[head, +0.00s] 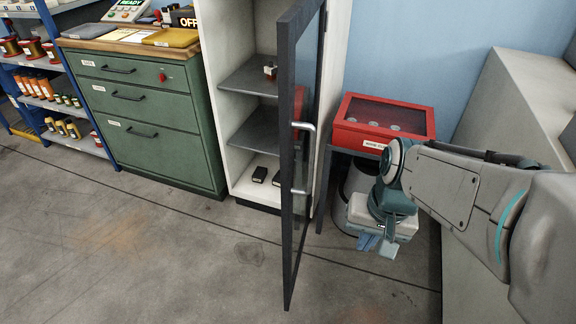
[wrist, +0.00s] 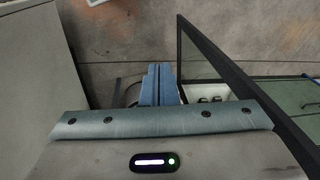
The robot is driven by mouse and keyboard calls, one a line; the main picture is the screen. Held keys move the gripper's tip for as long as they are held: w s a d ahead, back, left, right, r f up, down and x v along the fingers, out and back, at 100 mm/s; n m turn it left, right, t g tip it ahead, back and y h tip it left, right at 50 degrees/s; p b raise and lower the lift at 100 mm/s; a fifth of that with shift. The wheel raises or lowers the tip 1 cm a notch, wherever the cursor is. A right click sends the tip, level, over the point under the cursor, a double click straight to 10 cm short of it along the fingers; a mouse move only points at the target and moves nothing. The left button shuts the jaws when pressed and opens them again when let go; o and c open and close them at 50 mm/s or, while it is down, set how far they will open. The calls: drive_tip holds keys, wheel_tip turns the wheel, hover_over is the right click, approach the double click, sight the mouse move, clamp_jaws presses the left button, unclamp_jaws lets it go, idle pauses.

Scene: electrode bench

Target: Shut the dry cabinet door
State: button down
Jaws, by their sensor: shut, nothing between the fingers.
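The dry cabinet (head: 240,140) is a tall white case with grey shelves. Its dark-framed glass door (head: 289,220) stands wide open, jutting out toward me, with a pale bar handle (head: 310,160) on its right face. In the wrist view the door frame (wrist: 225,78) runs diagonally on the right. My gripper (head: 373,244) is shut and empty, to the right of the door and apart from it, pointing down below the red case. In the wrist view the blue fingers (wrist: 158,85) are together, left of the door.
A red case (head: 385,122) sits on a stand right of the cabinet, close behind my gripper. A green drawer unit (head: 150,120) stands left of the cabinet. A grey surface (head: 495,120) rises at the right. The floor (head: 180,255) in front is clear.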

drive_tip(key=w+a+f+m+g+y, duration=0.1)
drive_tip(key=w+f+m+y, duration=0.3)
drive_tip(key=m, duration=0.5)
drive_tip(key=m+t+y, duration=0.2)
drive_tip(key=m+y, duration=0.2)
drive_tip(key=m, duration=0.5)
approach(291, 221)
drive_tip(key=shift+s+b+x, duration=0.1)
drive_tip(key=shift+b+x, duration=0.9)
drive_tip(key=shift+x, duration=0.4)
drive_tip(key=shift+s+b+x, duration=0.15)
drive_tip(key=shift+b+x, duration=0.85)
drive_tip(key=shift+x, duration=0.4)
drive_tip(key=shift+a+r, duration=0.15)
drive_tip(key=shift+a, duration=0.05)
